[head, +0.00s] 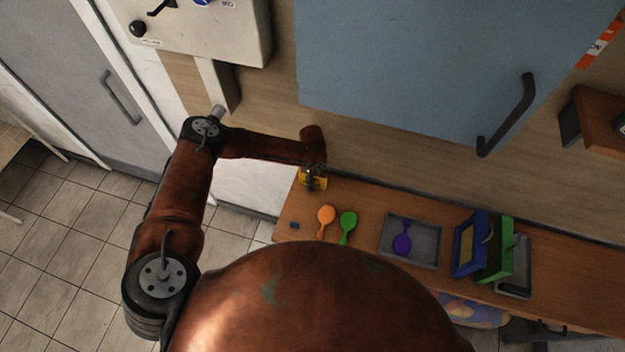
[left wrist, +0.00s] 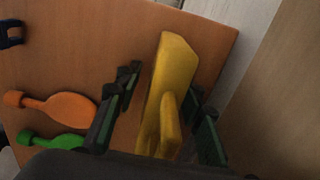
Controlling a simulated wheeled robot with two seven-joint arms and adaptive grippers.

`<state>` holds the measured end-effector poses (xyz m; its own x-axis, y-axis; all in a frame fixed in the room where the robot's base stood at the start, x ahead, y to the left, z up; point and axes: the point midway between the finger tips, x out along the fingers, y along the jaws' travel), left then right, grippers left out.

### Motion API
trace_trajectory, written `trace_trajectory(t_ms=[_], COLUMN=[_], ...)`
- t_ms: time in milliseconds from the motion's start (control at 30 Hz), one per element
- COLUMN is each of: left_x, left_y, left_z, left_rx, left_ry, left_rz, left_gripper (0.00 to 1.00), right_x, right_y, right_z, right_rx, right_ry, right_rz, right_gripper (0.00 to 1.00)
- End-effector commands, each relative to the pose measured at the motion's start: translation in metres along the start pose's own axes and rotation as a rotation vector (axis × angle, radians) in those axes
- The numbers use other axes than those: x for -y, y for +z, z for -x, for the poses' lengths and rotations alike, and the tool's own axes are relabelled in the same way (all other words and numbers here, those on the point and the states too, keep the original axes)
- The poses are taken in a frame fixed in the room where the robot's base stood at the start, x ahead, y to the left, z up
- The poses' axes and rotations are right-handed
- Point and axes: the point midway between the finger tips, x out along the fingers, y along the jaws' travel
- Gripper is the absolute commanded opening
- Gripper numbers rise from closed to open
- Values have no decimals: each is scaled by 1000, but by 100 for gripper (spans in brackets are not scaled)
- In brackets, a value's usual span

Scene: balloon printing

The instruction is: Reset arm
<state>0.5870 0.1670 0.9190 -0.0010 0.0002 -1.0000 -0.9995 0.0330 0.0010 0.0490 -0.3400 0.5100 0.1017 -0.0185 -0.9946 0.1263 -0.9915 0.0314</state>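My left gripper (head: 313,172) reaches down at the left end of the wooden table. In the left wrist view its two dark fingers (left wrist: 160,115) are open on either side of a yellow block-like object with a handle (left wrist: 172,65). Table surface shows between the left finger and the yellow object, so that finger is apart from it. Whether the right finger touches it I cannot tell. The yellow object (head: 318,184) is partly hidden by the gripper in the head view. My right gripper is in neither view.
Orange (head: 326,216) and green (head: 347,222) balloon shapes lie beside the gripper on the table (head: 375,205). A grey tray (head: 425,227) holds a purple one (head: 402,241). Blue (head: 466,250) and green (head: 501,250) frames stand right. A blue cabinet (head: 420,70) hangs behind.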

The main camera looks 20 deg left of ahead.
Motion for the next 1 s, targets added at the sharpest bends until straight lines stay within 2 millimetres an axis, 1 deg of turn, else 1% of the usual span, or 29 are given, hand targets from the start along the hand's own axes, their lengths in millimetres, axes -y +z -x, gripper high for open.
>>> trace_trajectory(t_ms=[67,167,300,400,500,633,867,933,1000], left_x=[2,1,0,0,-1,-1,-1,-1,0], left_y=[0,0,-4,-6,-5,-6,-6,-6,-6], left_z=[0,18,43,59,70,77,79,84,94], left_rx=[2,-2,-2,-2,0,-1,0,0,0], left_ry=[-4,-3,-3,-2,-1,-1,-1,-1,-2], left_rz=[-2,-1,-1,-1,-1,-1,-1,-1,-1], left_gripper=[36,36,36,36,36,36,36,36,36], right_x=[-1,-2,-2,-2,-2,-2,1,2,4], right_y=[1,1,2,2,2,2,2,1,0], right_z=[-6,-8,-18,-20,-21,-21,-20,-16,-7], right_rx=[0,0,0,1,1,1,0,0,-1], right_ry=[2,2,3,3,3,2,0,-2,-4], right_rz=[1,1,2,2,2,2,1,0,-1], right_gripper=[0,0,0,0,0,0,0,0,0])
